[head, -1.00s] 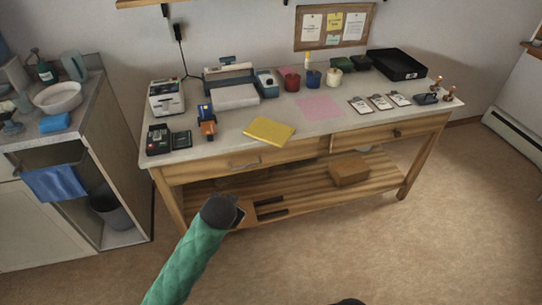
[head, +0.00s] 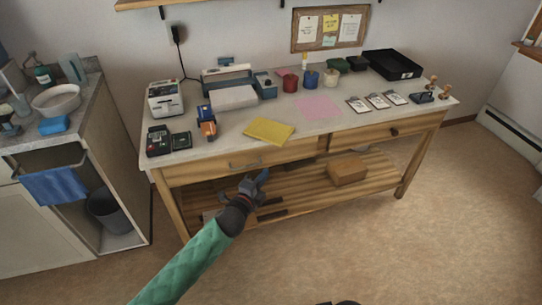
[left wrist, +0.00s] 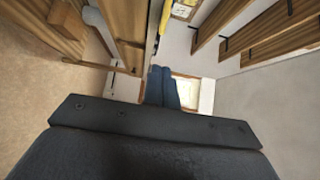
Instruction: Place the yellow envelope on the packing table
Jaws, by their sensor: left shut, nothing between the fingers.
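The yellow envelope (head: 269,131) lies flat on the packing table (head: 225,141), close to its front edge above a drawer. My left gripper (head: 262,174) is shut and empty. In the head view it shows in front of the table, below the tabletop and the envelope, with its fingers pointing up and right. In the left wrist view the closed fingers (left wrist: 162,88) show at the middle. A yellow strip at the top of that view may be the envelope; I cannot tell. My right gripper is not in view.
A printer, card reader, cups, a pink sheet (head: 318,107), clipboards and a black tray (head: 392,65) stand on the table. A slatted lower shelf holds a cardboard box (head: 347,171). A counter with a towel (head: 54,186) is at left. Floor at right is clear.

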